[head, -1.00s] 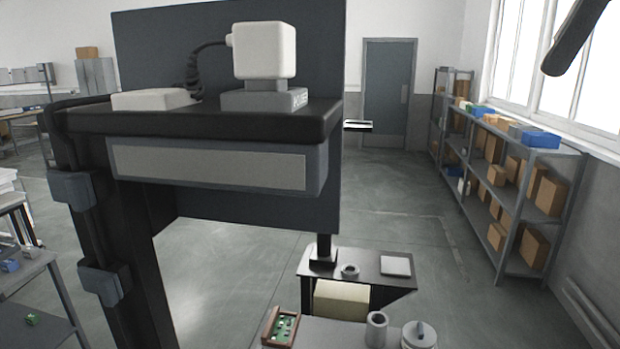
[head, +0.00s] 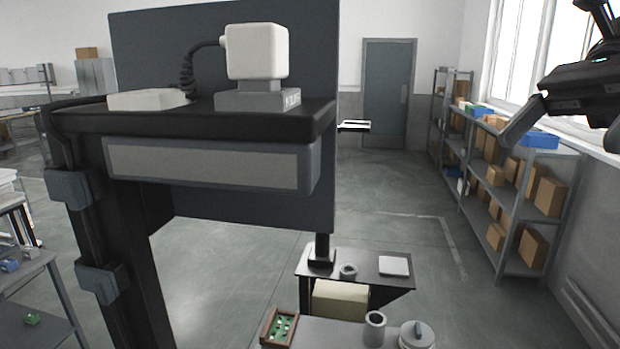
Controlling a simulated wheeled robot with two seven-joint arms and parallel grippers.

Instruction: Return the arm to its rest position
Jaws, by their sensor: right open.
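My right gripper (head: 558,140) hangs at the upper right of the head view, in front of the window and the wall shelf. It is dark, with two fingers spread wide apart, pointing downward. Nothing is between the fingers and it touches nothing that I can see. The right edge of the picture cuts off part of it. My left gripper and left arm are not in the head view.
A tall lift column with a dark raised desk (head: 200,118) fills the left; a white cube-shaped device (head: 256,52) stands on it. Lower tables (head: 345,264) stand at bottom centre. A shelf (head: 560,185) with boxes lines the right wall. Open floor lies between.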

